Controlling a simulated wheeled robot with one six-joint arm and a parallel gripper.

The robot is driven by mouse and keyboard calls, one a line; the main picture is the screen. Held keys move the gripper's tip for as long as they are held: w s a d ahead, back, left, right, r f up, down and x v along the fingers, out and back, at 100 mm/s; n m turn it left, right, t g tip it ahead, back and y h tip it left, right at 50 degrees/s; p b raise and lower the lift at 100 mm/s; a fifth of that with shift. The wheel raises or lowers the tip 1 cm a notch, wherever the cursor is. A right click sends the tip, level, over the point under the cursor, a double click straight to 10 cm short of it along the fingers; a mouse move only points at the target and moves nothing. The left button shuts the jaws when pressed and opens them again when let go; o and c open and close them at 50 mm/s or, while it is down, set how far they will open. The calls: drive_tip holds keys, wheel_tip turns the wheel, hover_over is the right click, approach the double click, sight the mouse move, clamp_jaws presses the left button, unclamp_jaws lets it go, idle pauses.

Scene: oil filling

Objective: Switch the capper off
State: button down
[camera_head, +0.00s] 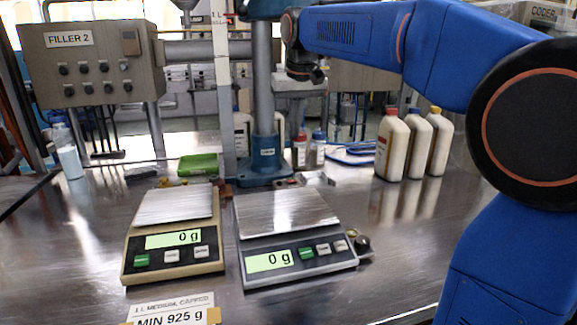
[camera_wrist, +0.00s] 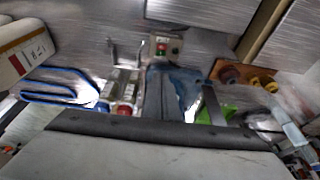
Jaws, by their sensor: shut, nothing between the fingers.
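The capper's blue post and base (camera_head: 264,160) stand on the steel table behind the scales. A small switch box (camera_wrist: 163,45) with a red and a green button sits by the blue base, which also shows in the wrist view (camera_wrist: 175,88). In the head view the box shows only as a small blurred patch (camera_head: 288,182). My gripper (camera_head: 303,84) is shut and empty, high above the table just right of the post, apart from the switch box. Its fingertips are hard to make out in the head view. Whether the capper is running cannot be told.
Two scales reading 0 g, beige (camera_head: 172,262) and grey (camera_head: 300,270), stand in front. A green container (camera_head: 198,164) is at left. The FILLER 2 panel (camera_head: 92,65) stands behind.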

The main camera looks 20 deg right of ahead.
drive_tip(key=shift+w, duration=0.1)
idle(0.3)
hover_over(291, 179)
wheel_tip(291, 179, down, 12)
drive_tip(key=shift+f, duration=0.8)
